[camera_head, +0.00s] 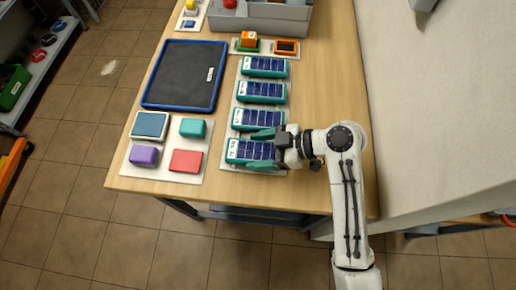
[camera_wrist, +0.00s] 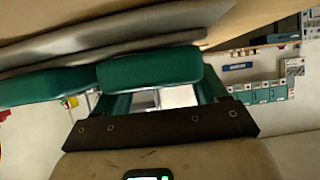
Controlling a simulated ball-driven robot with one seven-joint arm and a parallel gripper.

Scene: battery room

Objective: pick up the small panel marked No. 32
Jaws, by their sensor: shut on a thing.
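Several small panels with teal frames and blue cells stand in a column on a pale strip (camera_head: 226,165). They are the far panel (camera_head: 264,67), the second panel (camera_head: 262,92), the third panel (camera_head: 258,118) and the nearest panel (camera_head: 250,151). Each has a white label at its left end, too small to read, so I cannot tell which is No. 32. My gripper (camera_head: 262,149) reaches in from the right and is shut on the nearest panel, covering its right end. Whether that panel touches the strip is unclear. Teal shapes (camera_wrist: 150,68) fill the middle of the wrist view.
A blue-rimmed dark tray (camera_head: 184,75) lies left of the panels. A white board (camera_head: 154,170) with several coloured blocks sits at the table's front left. A grey bin (camera_head: 262,18) and orange items (camera_head: 286,46) stand behind. Bare wood (camera_head: 320,90) is free to the right.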

